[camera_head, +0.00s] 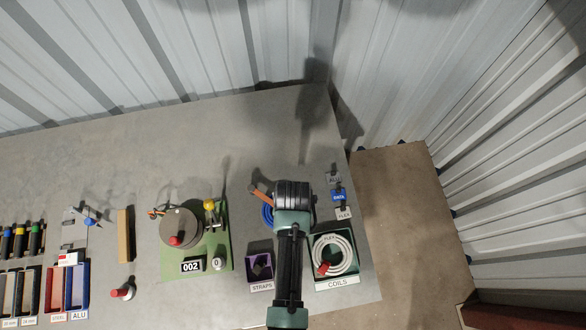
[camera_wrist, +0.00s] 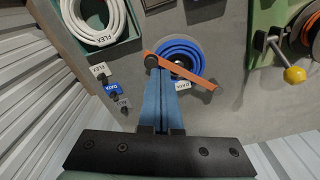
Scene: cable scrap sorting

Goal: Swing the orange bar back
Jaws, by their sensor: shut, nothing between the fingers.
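The orange bar (camera_wrist: 186,72) lies slantwise across a blue cable coil (camera_wrist: 183,48) in the wrist view, with a dark round knob near its left end. The bar (camera_head: 260,193) and part of the coil (camera_head: 267,215) also show in the head view, left of my arm. My gripper (camera_wrist: 162,74) is shut and empty. Its blue fingers overlap the bar near its left end in the wrist view; I cannot tell whether they touch it. In the head view my wrist hides the fingertips and the rest of the bar.
A green tray (camera_head: 357,270) holds a white FLEX coil (camera_head: 334,253). A purple STRAPS bin (camera_head: 250,273) stands to its left. Further left is a green board (camera_head: 222,262) with a round grey plate and a yellow knob (camera_wrist: 294,75). Small FLEX, DATA and ALU tags stand right of my wrist in the head view.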

